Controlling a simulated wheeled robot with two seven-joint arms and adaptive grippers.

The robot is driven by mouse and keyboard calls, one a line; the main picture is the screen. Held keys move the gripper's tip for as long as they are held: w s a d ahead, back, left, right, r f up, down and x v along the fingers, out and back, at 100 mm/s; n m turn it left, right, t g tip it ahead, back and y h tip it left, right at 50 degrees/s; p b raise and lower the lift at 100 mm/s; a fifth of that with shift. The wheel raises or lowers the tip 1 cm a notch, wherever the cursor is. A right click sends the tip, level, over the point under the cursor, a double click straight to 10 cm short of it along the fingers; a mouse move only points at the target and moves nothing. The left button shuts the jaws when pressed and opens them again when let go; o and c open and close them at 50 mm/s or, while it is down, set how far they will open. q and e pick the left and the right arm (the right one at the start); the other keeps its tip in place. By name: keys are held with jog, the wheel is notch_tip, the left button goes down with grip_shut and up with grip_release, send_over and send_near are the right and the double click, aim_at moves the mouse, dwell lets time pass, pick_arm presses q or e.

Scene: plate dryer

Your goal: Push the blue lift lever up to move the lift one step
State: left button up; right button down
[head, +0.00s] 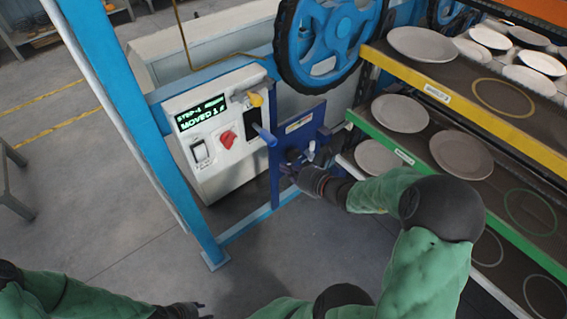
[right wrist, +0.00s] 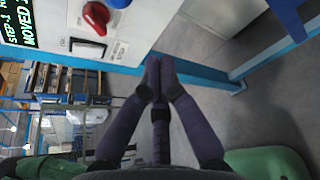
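The blue lift lever (head: 264,134) sticks out at the right side of the white control box, just left of a blue plate. In the right wrist view a blue end (right wrist: 118,3) shows at the top edge, probably the lever. My right gripper (head: 288,168) is below and to the right of the lever, in front of the blue plate. In the right wrist view its fingertips (right wrist: 160,66) meet with nothing seen between them, apart from the blue end. My left gripper (head: 198,309) is at the bottom edge, partly cut off; its opening is unclear.
The control box (head: 240,178) has a lit display (head: 200,114) reading "MOVED 1", a red knob (head: 227,139) and a yellow knob (head: 255,99). A plate rack (head: 455,151) with several plates stands right. A blue post (head: 150,150) stands left of the box.

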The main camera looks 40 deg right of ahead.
aim_at(263, 133)
jog(key=b+x, duration=0.4)
jog(key=x, duration=0.5)
jog(key=r, duration=0.1)
jog(key=d+r, duration=0.1)
jog(key=r, duration=0.1)
jog(key=shift+d+r+p, duration=0.3)
jog(key=shift+d, duration=0.05)
